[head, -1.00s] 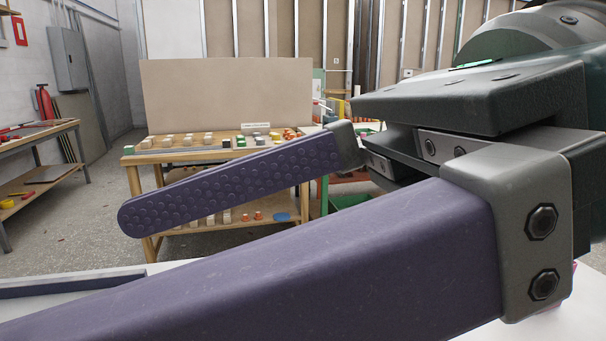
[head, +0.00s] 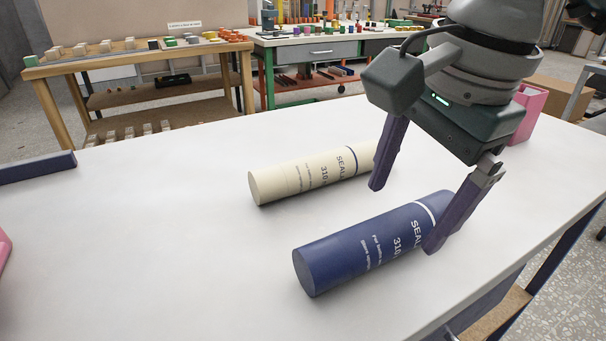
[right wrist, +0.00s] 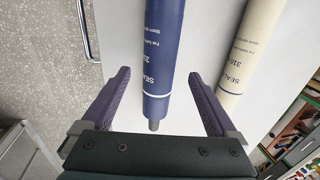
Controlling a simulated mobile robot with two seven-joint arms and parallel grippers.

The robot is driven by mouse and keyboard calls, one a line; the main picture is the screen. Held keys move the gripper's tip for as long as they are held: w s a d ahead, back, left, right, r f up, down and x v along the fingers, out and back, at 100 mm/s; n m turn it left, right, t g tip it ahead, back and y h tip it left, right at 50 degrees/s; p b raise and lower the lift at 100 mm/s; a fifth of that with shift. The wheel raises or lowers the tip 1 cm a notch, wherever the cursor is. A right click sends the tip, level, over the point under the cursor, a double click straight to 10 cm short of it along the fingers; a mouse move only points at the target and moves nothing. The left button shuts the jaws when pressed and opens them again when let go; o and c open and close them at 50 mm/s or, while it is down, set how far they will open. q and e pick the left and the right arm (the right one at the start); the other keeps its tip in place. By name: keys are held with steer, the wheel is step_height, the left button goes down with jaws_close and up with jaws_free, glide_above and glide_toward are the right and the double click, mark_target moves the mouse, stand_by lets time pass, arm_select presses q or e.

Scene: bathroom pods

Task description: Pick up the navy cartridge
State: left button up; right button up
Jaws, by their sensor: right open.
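The navy cartridge (head: 352,250) lies on its side on the white table in the head view, with a white band and white lettering. It also shows in the right wrist view (right wrist: 163,45), its nozzle end pointing toward the gripper's palm. My right gripper (head: 404,219) is open and empty at the cartridge's right end. One purple finger is on the far side, the other in front of the near side. In the right wrist view the open fingers (right wrist: 159,73) stand on either side of the banded end, with gaps. The fingertips' height above the table is unclear. My left gripper is not in view.
A cream cartridge (head: 310,175) lies just behind the navy one, close to the far finger. A pink container (head: 527,112) stands at the back right of the table. A dark blue tray edge (head: 38,168) is at the left.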

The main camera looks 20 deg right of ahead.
mark_target(398, 221)
steer(key=f, duration=0.4)
steer(key=shift+w, duration=0.3)
jaws_close()
stand_by(0.4)
steer(key=shift+r, duration=0.1)
